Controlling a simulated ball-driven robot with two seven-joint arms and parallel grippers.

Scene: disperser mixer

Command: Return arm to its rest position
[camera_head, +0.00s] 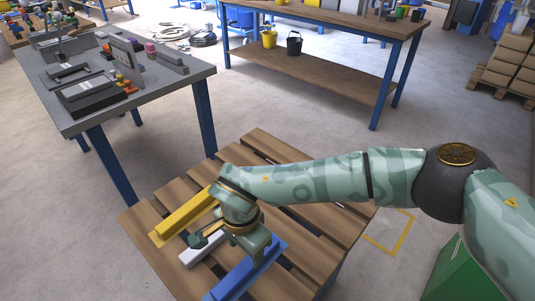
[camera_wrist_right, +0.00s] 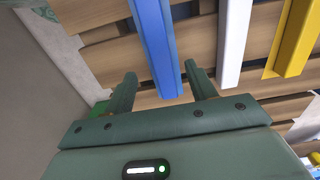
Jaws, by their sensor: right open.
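My right gripper (camera_head: 203,241) is over the slatted wooden pallet top (camera_head: 262,142), among three coloured bars. The wrist view shows the right gripper (camera_wrist_right: 160,70) open, with two separate green fingers and nothing held. A yellow bar (camera_head: 186,215) lies at its far left, a white bar (camera_head: 203,252) lies in the middle, partly hidden by the gripper, and a blue bar (camera_head: 243,273) lies nearest. In the wrist view the end of the blue bar (camera_wrist_right: 158,40) shows between the fingers; I cannot tell the gap to it. My right arm reaches in from the right. My left gripper is out of view.
A grey workbench (camera_head: 190,75) with tools stands at the left. A wooden-topped table (camera_head: 340,20) with blue legs stands at the back, with a yellow bucket (camera_head: 269,39) and a black bucket (camera_head: 294,46) on its lower shelf. A green box (camera_head: 455,275) is at lower right.

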